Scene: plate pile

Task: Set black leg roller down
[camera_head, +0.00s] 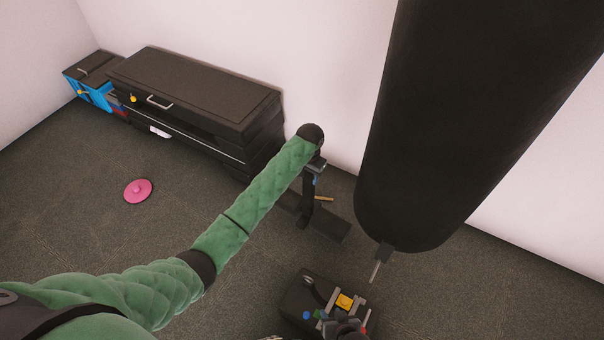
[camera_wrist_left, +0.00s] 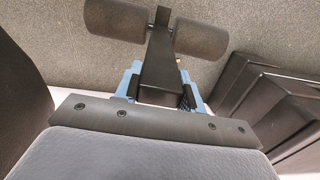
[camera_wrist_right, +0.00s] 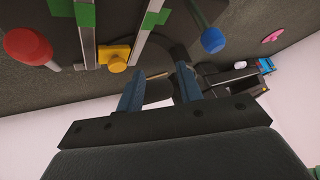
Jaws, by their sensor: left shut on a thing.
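The black leg roller has two dark foam rolls on a central post. In the left wrist view its post (camera_wrist_left: 158,72) sits between the blue fingers of my left gripper (camera_wrist_left: 160,85), and the foam rolls (camera_wrist_left: 115,22) show beyond. My left gripper (camera_head: 316,172) is shut on it, pointing down near the far wall. In the head view the leg roller (camera_head: 330,225) is dark against the carpet; whether it touches the floor I cannot tell. My right gripper (camera_wrist_right: 160,88) is open, its fingers apart, below a dark padded piece with coloured knobs.
A large black hanging cylinder (camera_head: 440,130) fills the right. A pink disc (camera_head: 138,190) lies on open carpet. A dark base with a yellow knob (camera_head: 344,301) is at bottom centre.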

